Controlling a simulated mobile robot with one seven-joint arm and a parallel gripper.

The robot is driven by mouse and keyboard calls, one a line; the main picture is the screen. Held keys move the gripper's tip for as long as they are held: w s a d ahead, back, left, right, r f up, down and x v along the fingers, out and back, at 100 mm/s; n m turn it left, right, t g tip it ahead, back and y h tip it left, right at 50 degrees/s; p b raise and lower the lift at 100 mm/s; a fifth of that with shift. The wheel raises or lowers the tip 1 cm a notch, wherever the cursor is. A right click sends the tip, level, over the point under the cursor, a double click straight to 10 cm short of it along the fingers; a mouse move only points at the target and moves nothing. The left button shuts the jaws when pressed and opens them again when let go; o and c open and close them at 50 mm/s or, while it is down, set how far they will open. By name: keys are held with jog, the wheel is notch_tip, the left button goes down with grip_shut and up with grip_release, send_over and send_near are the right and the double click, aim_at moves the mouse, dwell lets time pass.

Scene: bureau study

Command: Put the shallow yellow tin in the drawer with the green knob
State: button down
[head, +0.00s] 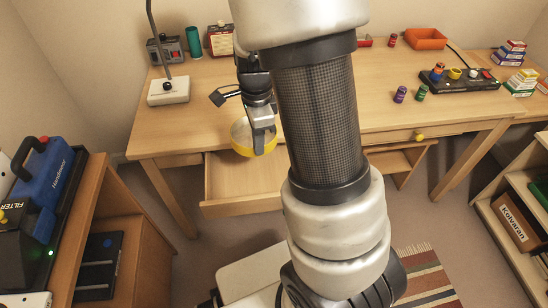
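The shallow yellow tin (241,148) is round with a yellow side and a pale inside. It shows at the desk's front edge, above the back of an open drawer (225,182). My gripper (262,138) points down at the tin, with a grey finger across its rim, and appears shut on it. The far finger is partly hidden. The open drawer is pulled out from the left part of the desk (210,128), and its visible floor is empty. Its front face and knob colour cannot be seen. A shut drawer on the right has a yellow knob (419,136).
My arm hides the middle of the desk.

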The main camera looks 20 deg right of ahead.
jog(key=s+f+m+b, duration=0.1)
jog(key=f+m, duration=0.2)
jog(key=f, duration=0.2)
jog(key=s+d+f+m+b, duration=0.1)
jog(key=f+m+b, duration=0.1)
jog(key=f, duration=0.3)
jog(key=s+d+f+m+b, duration=0.1)
jog(key=f+m+b, duration=0.1)
jog(key=f, duration=0.4)
jog(key=shift+d+m, duration=0.15)
jog(key=shift+m, duration=0.75)
jog(key=shift+f, duration=0.2)
jog(key=w, duration=0.1)
jog(key=w+b, duration=0.1)
jog(key=w+d+f, duration=0.1)
jog(key=w, duration=0.1)
jog(key=shift+s, duration=0.1)
jog(key=shift+f, duration=0.1)
jog(key=shift+f, duration=0.1)
jog(key=c, duration=2.4)
grip_release()
jog(key=shift+c, duration=0.2)
jog(key=o, duration=0.4)
